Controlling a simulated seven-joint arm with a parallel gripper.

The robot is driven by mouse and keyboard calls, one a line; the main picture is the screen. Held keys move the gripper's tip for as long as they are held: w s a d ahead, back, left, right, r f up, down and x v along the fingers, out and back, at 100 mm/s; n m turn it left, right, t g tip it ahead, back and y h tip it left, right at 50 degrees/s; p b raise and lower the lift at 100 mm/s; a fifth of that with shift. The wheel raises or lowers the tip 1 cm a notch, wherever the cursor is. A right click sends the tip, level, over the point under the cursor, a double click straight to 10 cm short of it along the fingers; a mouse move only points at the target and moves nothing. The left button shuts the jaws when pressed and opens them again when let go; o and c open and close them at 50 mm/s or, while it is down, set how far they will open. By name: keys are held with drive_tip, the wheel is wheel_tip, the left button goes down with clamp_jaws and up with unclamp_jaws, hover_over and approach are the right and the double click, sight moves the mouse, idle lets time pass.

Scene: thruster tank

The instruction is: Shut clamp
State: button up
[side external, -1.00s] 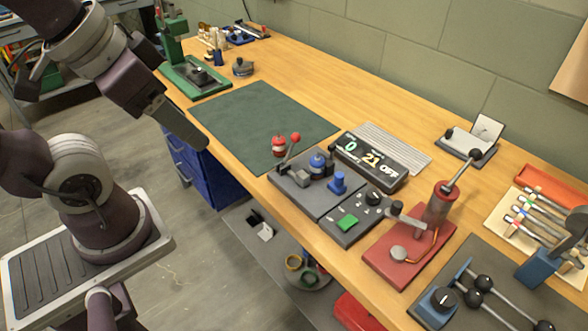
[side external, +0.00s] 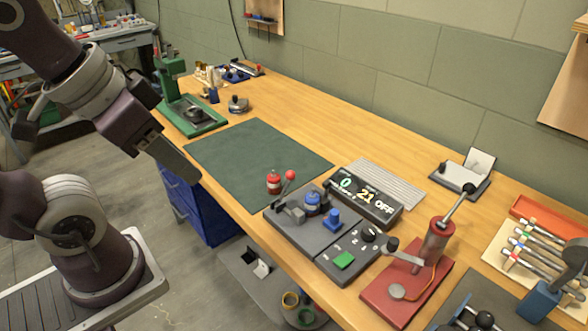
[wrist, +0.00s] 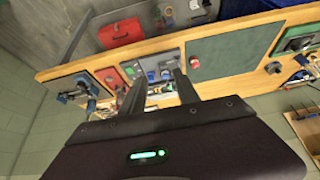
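What looks like the clamp is a small grey lever mechanism with a red ball handle (side external: 290,175), on the grey plate (side external: 325,238) in the side view. Its lever slants up and to the right; I cannot tell whether its jaw touches anything. A blue-topped round part (side external: 312,203) and a blue block (side external: 332,219) stand beside it. My gripper (side external: 193,176) is left of the clamp, well apart from it, by the bench's front edge. In the wrist view my gripper (wrist: 160,80) shows two dark fingers apart with nothing held; the plate lies beyond them, partly hidden.
A display box (side external: 367,195) stands behind the plate. A red stand with a lever (side external: 432,245) is to the right, a green press (side external: 180,100) at the far left.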

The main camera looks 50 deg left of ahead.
drive_tip(key=shift+m+g, duration=0.6)
drive_tip(key=w+r, duration=0.1)
drive_tip(key=w, duration=0.1)
drive_tip(key=w+r, duration=0.1)
drive_tip(key=w, duration=0.3)
drive_tip(key=shift+a+r, duration=0.1)
drive_tip(key=shift+r, duration=0.3)
clamp_jaws()
drive_tip(key=w+f+m+g, duration=0.2)
drive_tip(key=w+f, duration=0.2)
drive_tip(key=w, duration=0.8)
drive_tip(key=w+f+m+g+y, duration=0.1)
drive_tip(key=w+f, duration=0.4)
drive_tip(key=w, duration=0.7)
drive_tip(key=shift+w+m+g+y, duration=0.3)
drive_tip(key=shift+m+g, duration=0.3)
drive_tip(key=shift+m, duration=0.4)
drive_tip(key=shift+s+a+f, duration=0.1)
